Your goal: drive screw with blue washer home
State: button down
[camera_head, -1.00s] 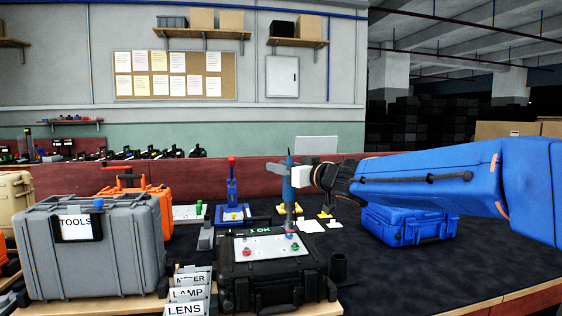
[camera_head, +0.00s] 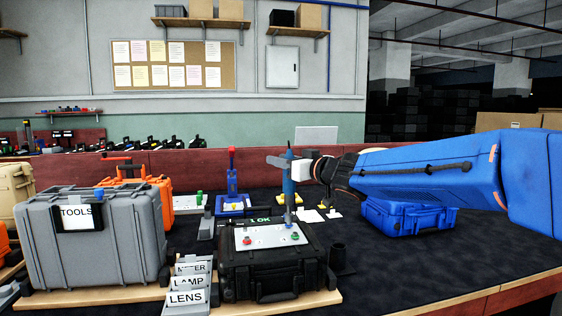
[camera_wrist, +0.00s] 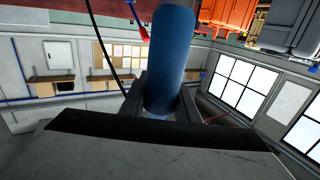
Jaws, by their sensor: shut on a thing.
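My gripper (camera_head: 291,171) is shut on a blue power screwdriver (camera_head: 289,186), held upright over the metal plate (camera_head: 268,239) on the black case. In the wrist view the blue driver body (camera_wrist: 170,65) stands between my fingers. Its grey shaft reaches down to the back right part of the plate. A small blue spot, likely the blue washer (camera_head: 289,226), shows at the shaft's foot; the screw itself is too small to make out. A red-marked screw (camera_head: 247,241) and a green-marked screw (camera_head: 294,236) stand on the plate nearby.
A black cup (camera_head: 339,259) stands close on the right. A blue case (camera_head: 408,217) lies below my arm. The bench's right front is clear.

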jog(key=shift+f, duration=1.15)
dwell(2.4)
